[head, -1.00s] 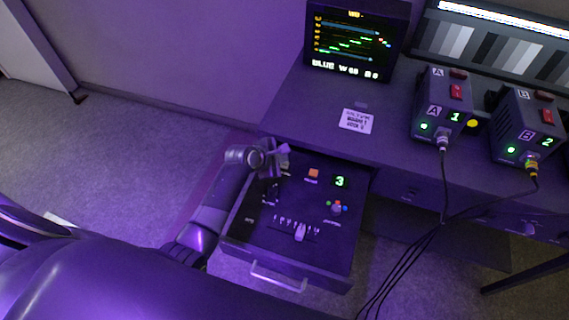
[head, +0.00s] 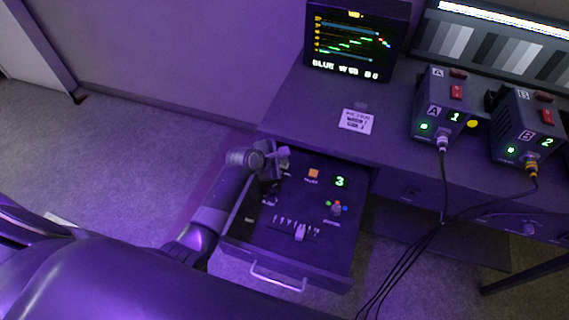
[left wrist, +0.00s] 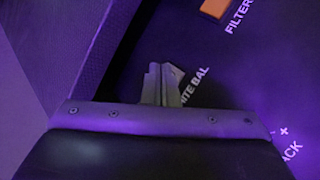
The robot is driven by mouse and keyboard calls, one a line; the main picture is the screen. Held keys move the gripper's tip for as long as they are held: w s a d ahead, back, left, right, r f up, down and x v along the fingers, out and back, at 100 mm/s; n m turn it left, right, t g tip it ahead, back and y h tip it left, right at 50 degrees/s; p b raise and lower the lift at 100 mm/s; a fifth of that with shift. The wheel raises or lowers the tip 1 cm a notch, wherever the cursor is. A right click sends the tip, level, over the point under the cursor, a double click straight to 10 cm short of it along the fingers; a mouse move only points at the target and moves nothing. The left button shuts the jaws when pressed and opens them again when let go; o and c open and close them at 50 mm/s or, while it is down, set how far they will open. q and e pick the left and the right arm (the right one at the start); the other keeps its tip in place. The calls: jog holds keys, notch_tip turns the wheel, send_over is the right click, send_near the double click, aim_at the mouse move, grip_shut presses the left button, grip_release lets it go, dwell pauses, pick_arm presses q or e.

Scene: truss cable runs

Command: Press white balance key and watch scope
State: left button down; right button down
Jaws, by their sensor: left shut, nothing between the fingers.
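My left gripper (head: 281,160) is over the upper left part of the open drawer panel (head: 260,227). In the left wrist view its fingers (left wrist: 162,85) are closed together with nothing between them. They stand beside printed lettering that ends in "ITE BAL" (left wrist: 195,88), and they cover part of it. The white balance key itself is hidden, and I cannot tell whether the fingertips touch it. The scope screen (head: 355,42) stands at the back of the desk, with a stepped green trace and the line "BLUE W" below. My right gripper is not in view.
An orange filter key (head: 313,173), a green "3" display (head: 341,182), a joystick knob (head: 336,209) and a slider (head: 300,232) are on the panel. Camera units A (head: 441,103) and B (head: 527,125) have hanging cables. A label card (head: 356,121) lies on the desk.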

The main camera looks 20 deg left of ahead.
pick_arm(q)
jog(key=shift+f, duration=0.4)
dwell(0.8)
jog(key=shift+r+p, duration=0.8)
jog(key=shift+p, duration=0.2)
notch_tip(320, 180, up, 5)
jog(key=p, duration=0.6)
jog(key=shift+r, duration=0.1)
dwell(0.4)
